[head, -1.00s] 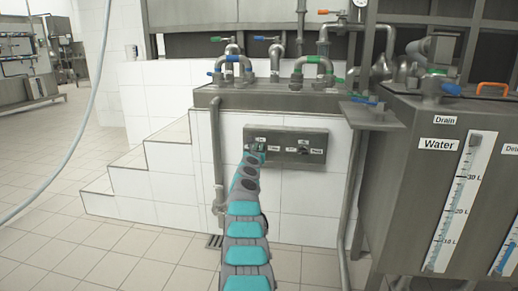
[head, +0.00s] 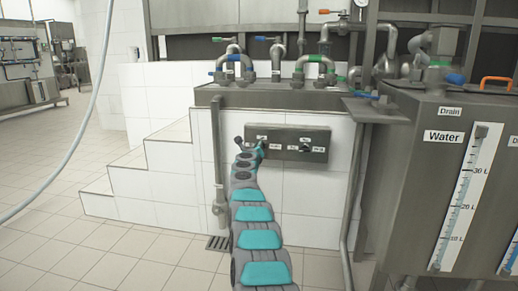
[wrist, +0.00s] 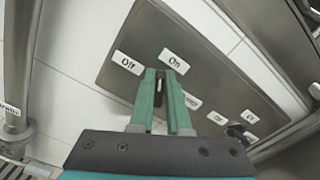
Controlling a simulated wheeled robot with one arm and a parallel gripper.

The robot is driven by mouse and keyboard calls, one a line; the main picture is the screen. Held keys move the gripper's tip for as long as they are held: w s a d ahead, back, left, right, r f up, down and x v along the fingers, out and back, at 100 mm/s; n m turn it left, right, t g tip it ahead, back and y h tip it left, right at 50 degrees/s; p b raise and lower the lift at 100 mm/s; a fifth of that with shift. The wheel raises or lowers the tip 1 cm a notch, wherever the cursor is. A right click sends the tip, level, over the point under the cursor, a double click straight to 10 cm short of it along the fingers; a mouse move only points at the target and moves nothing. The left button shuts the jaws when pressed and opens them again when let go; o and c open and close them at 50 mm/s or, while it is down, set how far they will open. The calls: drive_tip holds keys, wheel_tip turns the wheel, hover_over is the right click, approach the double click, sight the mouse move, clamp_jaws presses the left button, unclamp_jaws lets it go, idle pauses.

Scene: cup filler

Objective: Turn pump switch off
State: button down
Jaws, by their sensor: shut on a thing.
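The control panel (head: 286,143) is a grey metal plate on the white tiled wall. In the wrist view the panel (wrist: 128,65) has an "Off" label (wrist: 128,63) on the left and an "On" label (wrist: 174,61) to its right. The pump switch (wrist: 159,84) is a small piece between my green fingers, just below these labels. My gripper (wrist: 163,75) is shut on it, and the fingers hide most of it. I cannot tell exactly which label the switch points to. In the head view my gripper (head: 260,149) is at the panel's left end, small and partly hidden by my arm.
A second dark knob (wrist: 237,130) with its own labels sits further right on the panel. A vertical pipe (head: 217,160) stands left of the panel. The "Water" tank (head: 420,185) stands at the right. Tiled floor (head: 120,250) is free at the left.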

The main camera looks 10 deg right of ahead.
drive_tip(key=shift+w+a+f+n+p, duration=0.15)
drive_tip(key=shift+f+n+p, duration=0.1)
drive_tip(key=shift+n+p, duration=1.4)
drive_tip(key=shift+s+a+f+n+p, duration=0.1)
drive_tip(key=shift+f+n+p, duration=0.15)
drive_tip(key=shift+n+p, duration=1.45)
drive_tip(key=shift+w+a+f+n+p, duration=0.2)
drive_tip(key=shift+n+p, duration=0.4)
drive_tip(key=shift+n, duration=2.05)
drive_tip(key=shift+s+f, duration=0.1)
drive_tip(key=shift+f, duration=0.05)
drive_tip(key=c, duration=0.9)
unclamp_jaws()
